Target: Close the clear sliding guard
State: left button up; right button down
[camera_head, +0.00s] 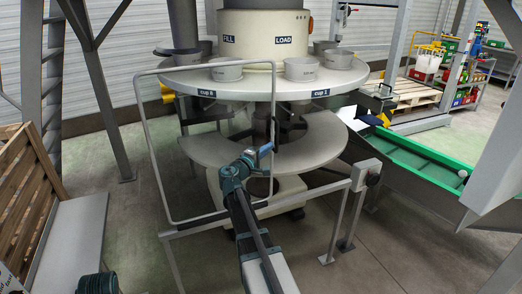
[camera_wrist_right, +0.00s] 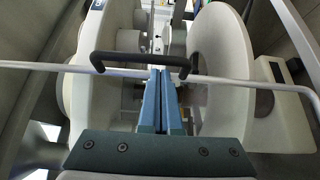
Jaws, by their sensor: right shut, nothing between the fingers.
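The clear guard (camera_head: 141,112) is a see-through panel in a thin light-grey frame, standing upright in front of the round machine. A dark U-shaped handle (camera_wrist_right: 143,58) sits on the light frame bar in the right wrist view. My right gripper (camera_head: 266,150) is at the guard's right edge. Its blue fingers (camera_wrist_right: 160,72) are pressed together with nothing between them. Their tips are close to the bar and handle; I cannot tell whether they touch. My left gripper is not in view.
The machine's round table (camera_head: 205,82) carries several grey cups, above a lower pale ring (camera_head: 208,150). A grey rail with a small box (camera_head: 366,174) stands to the right. A green conveyor (camera_head: 420,161) lies farther right, wooden crates (camera_head: 22,185) at left.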

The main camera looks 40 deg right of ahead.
jog(key=shift+s+d, duration=0.1)
dwell(0.3)
jog(key=s+d, duration=0.4)
jog(key=d, duration=1)
jog(key=s+d, duration=0.4)
jog(key=d, duration=1)
jog(key=s+d, duration=0.4)
jog(key=d, duration=1)
jog(key=shift+r, duration=0.1)
jog(key=w+a+v, duration=0.1)
jog(key=w+v, duration=0.2)
jog(key=v, duration=1)
